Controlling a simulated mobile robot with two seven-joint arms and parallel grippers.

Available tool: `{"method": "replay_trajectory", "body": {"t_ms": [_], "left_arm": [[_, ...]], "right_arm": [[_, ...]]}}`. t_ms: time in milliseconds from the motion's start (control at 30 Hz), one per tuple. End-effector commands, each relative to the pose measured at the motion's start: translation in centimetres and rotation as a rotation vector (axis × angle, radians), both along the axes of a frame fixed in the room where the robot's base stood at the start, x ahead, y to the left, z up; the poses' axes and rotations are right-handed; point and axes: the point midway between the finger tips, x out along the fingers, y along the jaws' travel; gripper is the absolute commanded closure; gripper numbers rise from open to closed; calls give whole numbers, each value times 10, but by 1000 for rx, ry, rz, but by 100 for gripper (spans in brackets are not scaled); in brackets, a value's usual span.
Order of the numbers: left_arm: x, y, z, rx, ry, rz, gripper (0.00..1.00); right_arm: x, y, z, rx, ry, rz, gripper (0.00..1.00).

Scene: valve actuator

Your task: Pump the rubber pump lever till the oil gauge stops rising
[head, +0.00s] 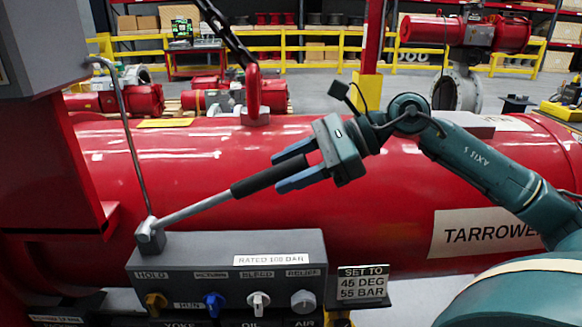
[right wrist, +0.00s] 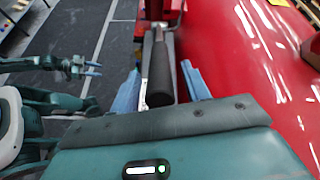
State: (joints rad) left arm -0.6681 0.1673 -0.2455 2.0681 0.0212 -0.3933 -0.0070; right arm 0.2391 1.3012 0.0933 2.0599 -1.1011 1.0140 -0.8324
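The pump lever is a grey metal rod with a black rubber grip (head: 268,177). It slopes up to the right from a pivot block (head: 150,238) on the grey pump box (head: 220,250). My right gripper (head: 283,171) is open, its blue fingers on either side of the grip's end. In the right wrist view the grip (right wrist: 161,85) lies between the fingers, with gaps visible at both sides. My left gripper (right wrist: 96,68) is open and empty, away to the left in that view. No gauge face shows; only labels, including OIL, show at the lower frame edge.
A large red cylinder (head: 350,215) stands behind the lever. A bent metal rod (head: 128,130) rises beside the pivot. Blue, yellow and grey knobs line the box front. A sign (head: 363,284) reads SET TO 45 DEG 55 BAR.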

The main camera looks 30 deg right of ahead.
Motion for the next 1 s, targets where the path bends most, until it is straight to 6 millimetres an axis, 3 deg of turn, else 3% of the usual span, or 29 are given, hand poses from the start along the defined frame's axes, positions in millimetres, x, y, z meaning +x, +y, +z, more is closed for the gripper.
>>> {"method": "replay_trajectory", "body": {"t_ms": [300,567,1000], "left_arm": [[1,0,-2,-1,-3,0,54],[4,-6,-12,-14,-25,-9,54],[5,-15,-20,-73,-53,-20,54]], "right_arm": [[-1,-3,-1,-1,2,-1,54],[-13,-22,6,-1,1,-2,54],[-54,-88,49,1,-1,-3,54]]}}
